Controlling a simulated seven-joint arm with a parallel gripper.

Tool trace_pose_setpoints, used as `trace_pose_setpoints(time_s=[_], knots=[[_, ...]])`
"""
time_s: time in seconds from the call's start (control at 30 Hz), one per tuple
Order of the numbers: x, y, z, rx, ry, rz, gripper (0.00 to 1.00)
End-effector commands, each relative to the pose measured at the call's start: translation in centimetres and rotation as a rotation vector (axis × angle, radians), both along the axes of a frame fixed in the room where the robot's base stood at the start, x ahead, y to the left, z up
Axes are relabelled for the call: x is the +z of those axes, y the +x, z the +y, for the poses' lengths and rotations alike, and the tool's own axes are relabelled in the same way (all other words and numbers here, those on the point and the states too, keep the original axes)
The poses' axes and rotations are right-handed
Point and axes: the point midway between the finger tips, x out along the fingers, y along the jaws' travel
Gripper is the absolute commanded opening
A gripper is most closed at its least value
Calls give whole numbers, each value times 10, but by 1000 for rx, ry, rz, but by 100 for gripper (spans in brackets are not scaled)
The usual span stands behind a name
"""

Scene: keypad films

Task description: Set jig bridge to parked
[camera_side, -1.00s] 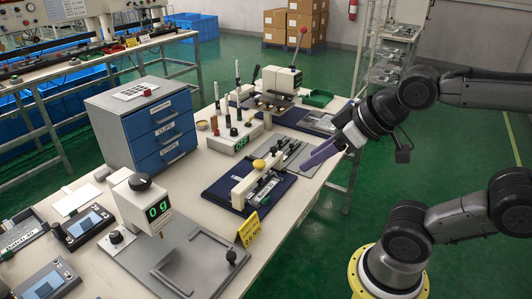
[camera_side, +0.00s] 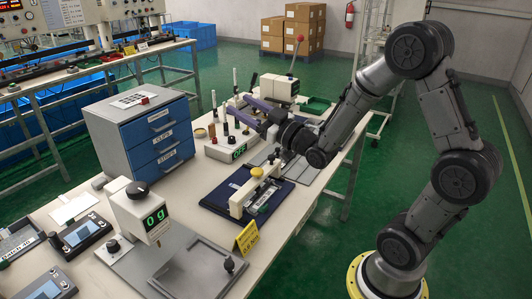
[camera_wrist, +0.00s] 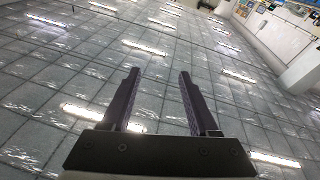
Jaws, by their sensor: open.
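The jig bridge appears to be the cream bar (camera_side: 243,197) with a yellow knob (camera_side: 257,171) on top, lying across a dark blue mat (camera_side: 217,196) at the middle of the bench. A small device sits beside the bar on the mat. My gripper (camera_side: 237,104) has long purple fingers, spread apart and empty. It is farther back than the bar, around the pegs and the small readout box, and does not touch the bar. In the wrist view my gripper (camera_wrist: 158,75) shows open with only ceiling beyond it.
A readout box (camera_side: 222,150) with several upright pegs stands near my fingers. A blue drawer cabinet (camera_side: 125,145) stands to the left. A scale (camera_side: 140,210) and a grey plate (camera_side: 190,262) are at the front. A yellow sign (camera_side: 247,236) stands near the bench edge.

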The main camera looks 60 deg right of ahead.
Motion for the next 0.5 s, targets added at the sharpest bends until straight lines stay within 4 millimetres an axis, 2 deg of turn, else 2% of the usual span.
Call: trace_pose_setpoints(time_s=[0.03, 0.13, 0.2, 0.33, 0.4, 0.5], knots=[[-25, -2, -14, -20, 13, -4, 61], [-73, -16, -40, -63, 48, -27, 61], [-113, -34, -59, -108, 86, -17, 61], [-183, -66, -82, -193, 169, 82, 61], [-211, -80, -89, -233, 206, 141, 61], [-228, -92, -98, -271, 232, 175, 61]])
